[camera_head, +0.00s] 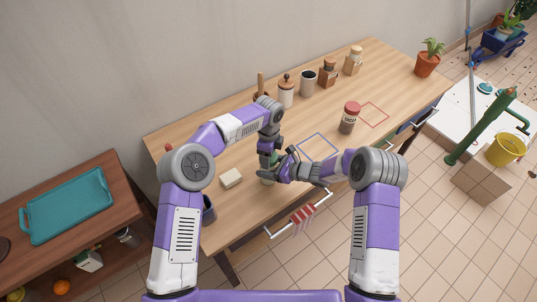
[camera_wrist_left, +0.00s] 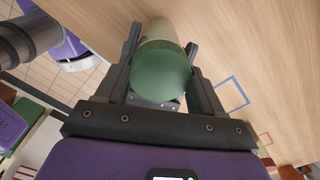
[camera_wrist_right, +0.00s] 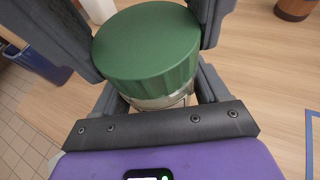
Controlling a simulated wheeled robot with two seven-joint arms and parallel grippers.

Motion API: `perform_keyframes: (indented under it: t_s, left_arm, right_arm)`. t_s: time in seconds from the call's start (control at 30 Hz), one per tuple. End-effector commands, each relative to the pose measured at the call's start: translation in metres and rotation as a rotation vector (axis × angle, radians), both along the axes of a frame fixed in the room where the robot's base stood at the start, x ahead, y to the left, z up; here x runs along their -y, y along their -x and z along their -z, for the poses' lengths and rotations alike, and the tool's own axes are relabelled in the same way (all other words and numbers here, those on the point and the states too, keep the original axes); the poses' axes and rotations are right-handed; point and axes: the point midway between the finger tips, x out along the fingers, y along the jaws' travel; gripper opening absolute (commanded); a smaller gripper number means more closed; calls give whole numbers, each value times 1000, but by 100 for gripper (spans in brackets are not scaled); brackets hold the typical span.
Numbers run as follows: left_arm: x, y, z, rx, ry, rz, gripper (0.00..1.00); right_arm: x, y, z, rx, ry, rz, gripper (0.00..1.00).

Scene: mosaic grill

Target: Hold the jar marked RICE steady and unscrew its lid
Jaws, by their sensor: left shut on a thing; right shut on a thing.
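A jar with a green lid stands by the front left of the wooden table, and its pale body (camera_head: 267,180) is mostly hidden by my grippers. No lettering on it can be read. In the left wrist view the green lid (camera_wrist_left: 162,72) lies between the fingers of my left gripper (camera_wrist_left: 163,45), which is shut on the jar. In the right wrist view the lid (camera_wrist_right: 147,45) sits over a clear band of the body, between the fingers of my right gripper (camera_wrist_right: 150,30), also shut on the jar. Which part each fingertip touches is hidden. The lid is on the jar.
A red-lidded jar (camera_head: 349,118) stands near a red square outline (camera_head: 373,114). A blue square outline (camera_head: 318,146) lies right of my grippers. A cream block (camera_head: 231,178) is to their left. Several containers, including a brown jar (camera_head: 328,73), line the back.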

Motion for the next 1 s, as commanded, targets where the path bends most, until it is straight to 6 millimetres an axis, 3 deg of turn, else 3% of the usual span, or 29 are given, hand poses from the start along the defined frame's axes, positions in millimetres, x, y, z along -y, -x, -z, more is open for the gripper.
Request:
perform_keyframes:
  t_s: [0.1,0.3,0.67,0.7,0.87,1.0]
  left_arm:
    - [1,0,-1,3,-1,-236,31]
    - [0,0,-1,3,0,-494,31]
    - [0,0,-1,1,1,-540,31]
    - [0,0,-1,1,1,-540,70]
    - [0,0,-1,0,1,-539,93]
    - [1,0,0,-2,0,-537,93]
  right_arm:
    - [0,0,0,0,-1,0,0]
    - [0,0,0,1,-1,1,0]
    - [0,0,0,0,0,1,0]
    - [0,0,0,0,0,1,0]
    - [0,0,0,0,0,1,0]
    - [0,0,0,0,0,1,0]
